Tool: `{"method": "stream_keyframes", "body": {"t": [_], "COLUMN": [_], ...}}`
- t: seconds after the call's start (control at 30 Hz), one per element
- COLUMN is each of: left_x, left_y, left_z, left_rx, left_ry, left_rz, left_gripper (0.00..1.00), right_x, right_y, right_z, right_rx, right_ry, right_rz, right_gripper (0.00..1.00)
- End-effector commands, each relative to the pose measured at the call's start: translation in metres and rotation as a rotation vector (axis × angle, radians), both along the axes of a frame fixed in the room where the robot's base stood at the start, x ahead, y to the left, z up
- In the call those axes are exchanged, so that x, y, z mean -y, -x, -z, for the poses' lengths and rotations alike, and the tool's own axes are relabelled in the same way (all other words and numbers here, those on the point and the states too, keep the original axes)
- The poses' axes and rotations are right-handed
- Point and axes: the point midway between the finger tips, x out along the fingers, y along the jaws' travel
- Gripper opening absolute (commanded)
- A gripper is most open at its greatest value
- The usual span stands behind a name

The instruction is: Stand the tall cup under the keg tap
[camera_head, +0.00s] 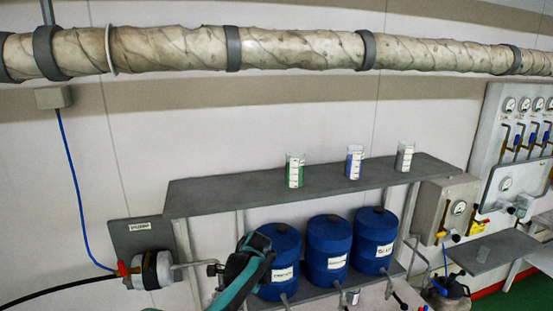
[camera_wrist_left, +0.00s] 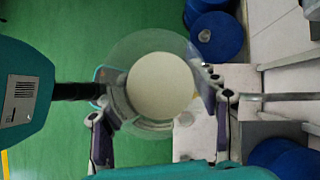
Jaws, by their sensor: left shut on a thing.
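In the left wrist view my left gripper (camera_wrist_left: 160,118) is shut on the tall cup (camera_wrist_left: 158,52), with a finger on each side. The cup is clear-walled, with a pale round disc in its middle; I cannot tell whether that is its base or its contents. In the head view my teal left arm stands in front of the leftmost blue keg (camera_head: 281,246), and its fingers are not clearly seen. Two more blue kegs stand beside it, the middle keg (camera_head: 328,234) and the right keg (camera_head: 376,226). My right gripper is not in view.
A grey upper shelf (camera_head: 230,190) holds a green-marked beaker (camera_head: 295,172), a blue-marked beaker (camera_head: 354,163) and a grey beaker (camera_head: 405,157). A small clear vessel (camera_head: 352,298) shows below the middle keg.

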Motion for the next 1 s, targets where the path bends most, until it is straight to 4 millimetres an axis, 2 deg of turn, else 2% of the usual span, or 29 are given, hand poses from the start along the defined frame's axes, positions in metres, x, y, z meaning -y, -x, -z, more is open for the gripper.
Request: {"method": "stream_keyframes", "body": {"t": [0.03, 0.1, 0.27, 0.3, 0.57, 1.0], "left_x": [-0.002, -0.003, -0.006, -0.006, -0.006, -0.006], "left_y": [0.012, 0.027, 0.061, 0.060, 0.058, 0.058], "left_z": [0.015, 0.033, 0.066, 0.076, 0.127, 0.244], "left_rx": [0.000, 0.000, 0.000, 0.001, 0.001, 0.001], "left_ry": [-0.001, 0.000, 0.000, 0.000, 0.000, 0.000], "left_rz": [-0.036, -0.085, -0.179, -0.180, -0.175, -0.174], "left_gripper": [0.15, 0.15, 0.15, 0.15, 0.15, 0.15], "right_x": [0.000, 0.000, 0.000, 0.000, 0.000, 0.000], "right_y": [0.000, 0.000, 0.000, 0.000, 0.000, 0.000], "right_z": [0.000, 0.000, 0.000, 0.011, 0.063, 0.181], "right_rx": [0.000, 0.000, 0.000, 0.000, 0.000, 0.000], "right_ry": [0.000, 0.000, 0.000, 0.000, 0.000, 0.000], "right_rz": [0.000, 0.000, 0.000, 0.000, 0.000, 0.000], "right_gripper": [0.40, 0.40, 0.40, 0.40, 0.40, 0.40]}}
